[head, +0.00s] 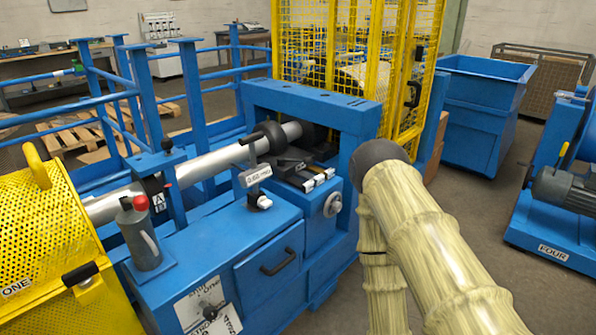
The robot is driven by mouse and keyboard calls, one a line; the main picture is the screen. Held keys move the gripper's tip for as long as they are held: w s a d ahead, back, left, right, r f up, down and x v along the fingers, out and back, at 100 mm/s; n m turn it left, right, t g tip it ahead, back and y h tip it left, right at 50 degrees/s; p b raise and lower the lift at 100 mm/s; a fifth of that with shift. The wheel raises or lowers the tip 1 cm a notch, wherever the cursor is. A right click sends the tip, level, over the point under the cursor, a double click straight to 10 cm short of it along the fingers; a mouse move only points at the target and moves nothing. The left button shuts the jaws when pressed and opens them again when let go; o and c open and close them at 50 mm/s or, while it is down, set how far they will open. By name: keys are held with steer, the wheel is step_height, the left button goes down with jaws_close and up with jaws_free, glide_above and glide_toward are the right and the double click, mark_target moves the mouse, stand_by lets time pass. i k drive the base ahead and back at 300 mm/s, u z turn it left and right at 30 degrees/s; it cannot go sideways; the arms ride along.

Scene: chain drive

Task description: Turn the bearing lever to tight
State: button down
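A white plate with dark lettering (194,306) is on the near face of the blue machine, low in the head view. A small lever with a dark round knob (210,312) sits on it. The lettering is too tilted and small to read surely, so I cannot tell whether this is the bearing lever or which way it is set. Another dark-knobbed handle (249,139) stands upright on the machine top, beside a tag reading about 0.62 mm. My arm, in a cream sleeve, fills the lower right. My gripper is not in view.
A grey shaft (213,166) crosses the blue machine. A red-topped grey cylinder (141,238) stands on its near left corner. A yellow perforated guard (50,255) is at left, a yellow mesh cage (330,40) behind. Floor is open between the machine and the blue motor stand (560,200).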

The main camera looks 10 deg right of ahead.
mark_target(281, 161)
steer(key=u, duration=0.05)
steer(key=i, duration=1.15)
steer(key=z, duration=0.55)
